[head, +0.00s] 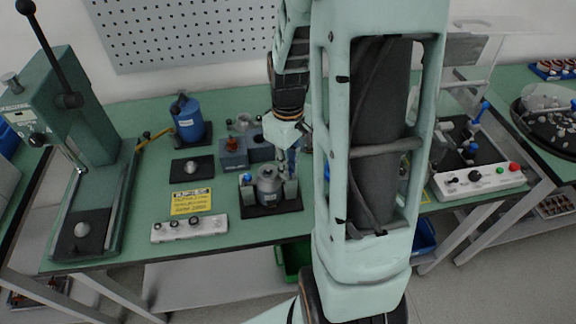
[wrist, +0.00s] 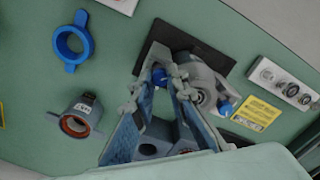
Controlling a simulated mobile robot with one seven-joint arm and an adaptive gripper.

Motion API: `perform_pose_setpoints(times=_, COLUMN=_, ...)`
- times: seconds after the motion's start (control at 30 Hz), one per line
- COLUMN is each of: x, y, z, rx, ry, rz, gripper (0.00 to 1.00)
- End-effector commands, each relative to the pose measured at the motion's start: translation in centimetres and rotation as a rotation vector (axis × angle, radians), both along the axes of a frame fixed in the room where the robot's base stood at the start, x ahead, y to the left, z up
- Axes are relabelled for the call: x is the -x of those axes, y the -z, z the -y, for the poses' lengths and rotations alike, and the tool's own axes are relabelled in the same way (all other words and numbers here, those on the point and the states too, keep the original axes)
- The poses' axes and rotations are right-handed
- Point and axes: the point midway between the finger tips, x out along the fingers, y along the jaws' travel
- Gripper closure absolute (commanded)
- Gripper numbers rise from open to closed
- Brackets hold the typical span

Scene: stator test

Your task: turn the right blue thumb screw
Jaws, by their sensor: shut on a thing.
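The grey fixture with a round metal stator housing (head: 268,184) stands on a black base plate (head: 272,209) near the front middle of the table; the housing also shows in the wrist view (wrist: 204,84). The left blue thumb screw (head: 247,178) is in plain view on the fixture's left side, and it also shows in the wrist view (wrist: 225,108). The right blue thumb screw (wrist: 160,75) sits between my fingertips. My gripper (wrist: 167,78) is shut on it, fingers converging at the fixture's side. In the head view my arm and gripper hide most of that screw.
A yellow sign (head: 192,200) and a white control box (head: 190,228) lie left of the fixture. A green press (head: 70,120) stands far left. A blue pot (head: 187,118) stands behind. In the wrist view, a blue ring (wrist: 57,47) and a grey housing (wrist: 85,107) lie apart.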

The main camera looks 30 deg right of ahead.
Motion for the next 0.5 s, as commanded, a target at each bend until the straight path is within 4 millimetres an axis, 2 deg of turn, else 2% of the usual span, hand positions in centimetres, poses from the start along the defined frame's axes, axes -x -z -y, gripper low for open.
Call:
perform_pose_setpoints(times=0.4, x=-0.05, y=-0.07, z=0.04, rx=0.000, ry=0.007, rz=0.001, gripper=1.00)
perform_pose_setpoints(times=0.43, x=-0.05, y=-0.07, z=0.04, rx=0.000, ry=0.007, rz=0.001, gripper=0.83)
perform_pose_setpoints(times=0.5, x=-0.05, y=-0.06, z=0.03, rx=0.000, ry=0.006, rz=0.001, gripper=0.76)
